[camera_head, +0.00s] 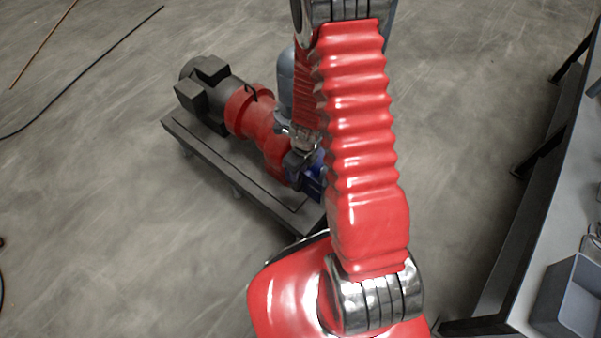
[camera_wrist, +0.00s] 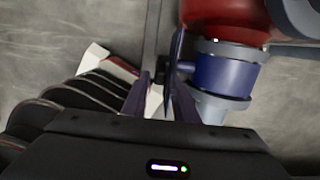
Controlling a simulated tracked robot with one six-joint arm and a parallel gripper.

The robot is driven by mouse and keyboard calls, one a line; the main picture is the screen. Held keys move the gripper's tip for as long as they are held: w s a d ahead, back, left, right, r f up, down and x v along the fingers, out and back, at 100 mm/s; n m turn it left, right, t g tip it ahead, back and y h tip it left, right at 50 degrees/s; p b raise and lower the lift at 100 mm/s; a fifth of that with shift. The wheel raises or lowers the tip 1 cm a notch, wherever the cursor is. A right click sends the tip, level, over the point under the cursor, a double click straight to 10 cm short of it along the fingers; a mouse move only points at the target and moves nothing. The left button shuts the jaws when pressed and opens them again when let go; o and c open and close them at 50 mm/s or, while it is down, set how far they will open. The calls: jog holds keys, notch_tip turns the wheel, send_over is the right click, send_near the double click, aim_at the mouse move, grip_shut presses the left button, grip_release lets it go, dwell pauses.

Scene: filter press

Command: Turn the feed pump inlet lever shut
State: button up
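The feed pump's blue inlet valve (camera_head: 313,182) sits at the near end of the pump in the head view, partly behind my arm. In the wrist view the blue valve body (camera_wrist: 222,76) is right of centre, below a red pump part. A thin blue lever (camera_wrist: 176,52), seen nearly edge-on, stands beside it at a dark stem. My gripper (camera_wrist: 162,98) has two dark purple fingers, apart, at the lower end of the lever. The lever appears to lie between them; contact cannot be told. In the head view my gripper (camera_head: 297,162) is small and dark at the valve.
The red pump (camera_head: 262,130) and dark motor (camera_head: 208,92) stand on a grey base frame (camera_head: 236,172). A grey table (camera_head: 545,245) with a grey bin (camera_head: 575,300) runs along the right. Open concrete floor lies left, with a cable (camera_head: 82,72) on it.

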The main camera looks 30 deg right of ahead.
jog(key=shift+w+a+r, duration=0.1)
jog(key=shift+r, duration=0.2)
jog(key=shift+c, duration=0.8)
jog(key=a+r+n, duration=0.1)
jog(key=r+n, duration=0.1)
jog(key=r, duration=0.2)
jog(key=w+a+r+n, duration=0.1)
jog(key=r+n, duration=0.1)
jog(key=r, duration=0.1)
jog(key=w+a+r+n+t, duration=0.1)
jog(key=r+n, duration=0.1)
jog(key=r, duration=0.2)
jog(key=shift+w+r+n, duration=0.2)
jog(key=shift+r+n, duration=0.1)
grip_shut()
jog(key=s+a+r+n+t, duration=0.1)
jog(key=s+a+r+n, duration=0.15)
jog(key=r+n, duration=0.75)
jog(key=s+a+r+n+t, duration=0.1)
jog(key=s+r+n, duration=0.6)
jog(key=r, duration=0.3)
jog(key=s+a+r+n+t, duration=0.1)
jog(key=s+r+n, duration=0.6)
jog(key=r, duration=0.3)
jog(key=shift+s+a+h, duration=0.3)
jog(key=shift+a, duration=0.1)
